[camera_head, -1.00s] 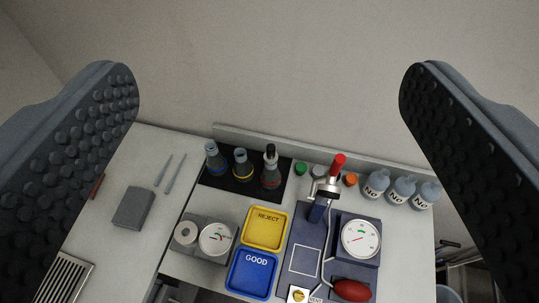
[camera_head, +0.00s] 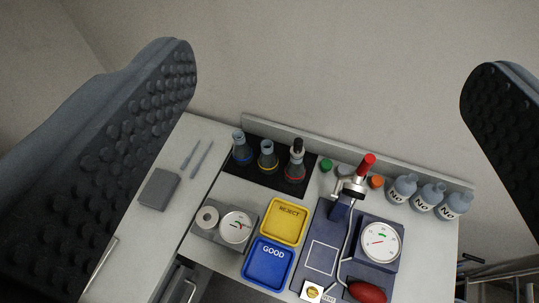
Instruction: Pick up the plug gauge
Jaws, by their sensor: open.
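My gripper (camera_head: 327,80) is open and empty, its two studded black pads wide apart at the left and right of the picture, above the bench. I cannot tell for certain which item is the plug gauge. Two thin grey rods (camera_head: 196,157) lie side by side on the left table, beyond a flat grey block (camera_head: 158,189). A grey block with a ring and a small dial (camera_head: 236,227) stands left of the trays. No object is between the pads or touching them.
A yellow REJECT tray (camera_head: 284,239) and a blue GOOD tray (camera_head: 267,282) lie mid-bench. Several flasks (camera_head: 267,161) stand on a black mat. A red-handled clamp (camera_head: 357,180), dial unit (camera_head: 380,243) and grey bottles (camera_head: 425,198) stand right, before a low back ledge (camera_head: 350,155).

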